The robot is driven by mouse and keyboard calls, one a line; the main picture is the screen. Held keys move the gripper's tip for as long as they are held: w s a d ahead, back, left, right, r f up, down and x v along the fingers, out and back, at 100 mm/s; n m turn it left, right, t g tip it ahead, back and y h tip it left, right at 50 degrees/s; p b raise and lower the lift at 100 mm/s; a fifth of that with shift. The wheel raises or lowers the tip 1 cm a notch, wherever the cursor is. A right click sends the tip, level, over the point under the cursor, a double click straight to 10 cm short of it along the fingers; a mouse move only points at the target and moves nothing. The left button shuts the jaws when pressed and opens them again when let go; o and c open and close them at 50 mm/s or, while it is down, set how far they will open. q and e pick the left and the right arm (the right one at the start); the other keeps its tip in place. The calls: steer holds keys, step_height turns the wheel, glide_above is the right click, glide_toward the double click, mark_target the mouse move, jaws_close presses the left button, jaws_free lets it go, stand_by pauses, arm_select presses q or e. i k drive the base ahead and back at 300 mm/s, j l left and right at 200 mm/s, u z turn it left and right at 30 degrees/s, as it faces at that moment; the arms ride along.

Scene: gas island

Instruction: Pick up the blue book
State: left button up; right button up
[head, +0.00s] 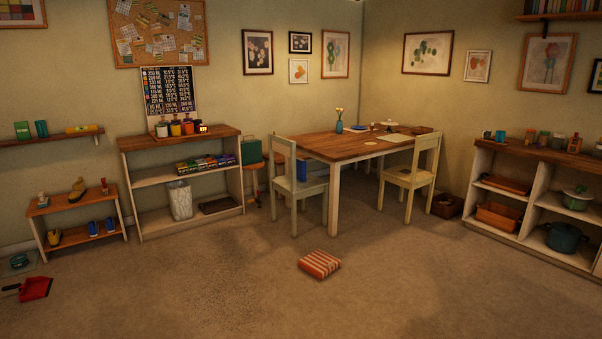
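A small upright blue shape (302,170), which looks like the blue book, shows at the left pale chair (285,183). It stands just above the chair's seat, partly behind the chair's back and in front of the table's left end. I cannot tell whether it rests on the seat. Neither of my grippers is in view.
A wooden table (340,146) stands at the back, with a second chair (414,176) at its right. A striped cushion (319,264) lies on the open floor in front. Shelves stand left (183,155) and right (500,155). A red dustpan (36,289) lies far left.

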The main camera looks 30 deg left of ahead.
mark_target(300, 163)
steer(key=i+j+u, duration=0.6)
steer(key=i, duration=0.2)
steer(key=i+j+u, duration=0.15)
steer(key=i+u, duration=0.15)
steer(key=i, duration=0.15)
steer(key=i+u, duration=0.3)
steer(key=i, duration=0.15)
steer(key=i+j, duration=0.1)
steer(key=i, duration=3.75)
